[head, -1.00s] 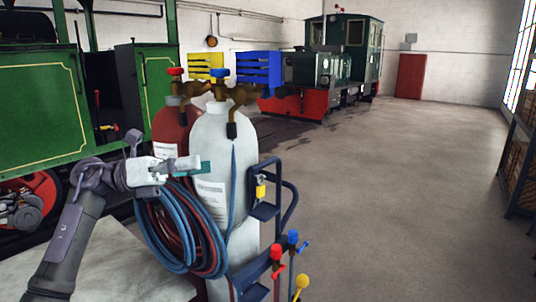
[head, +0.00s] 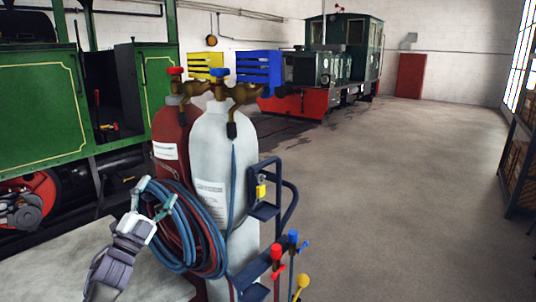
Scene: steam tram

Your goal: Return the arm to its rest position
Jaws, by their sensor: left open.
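My left arm (head: 118,258) comes in from the lower left of the head view. It is folded low and seen foreshortened, in front of the pale flat surface. My left gripper (head: 159,193) is open at its end, with teal fingertips spread apart. The fingers show in front of the left edge of the coiled blue and red hoses (head: 200,240). I cannot tell whether they touch the hoses. Nothing shows held in the gripper. My right arm and gripper are not in view.
A white gas cylinder (head: 210,150) and a red one (head: 166,131) stand on a blue trolley (head: 289,205) beside my gripper. A green steam tram (head: 40,110) is at the left. A dark green locomotive (head: 345,65) stands behind. The floor at right (head: 410,190) is clear.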

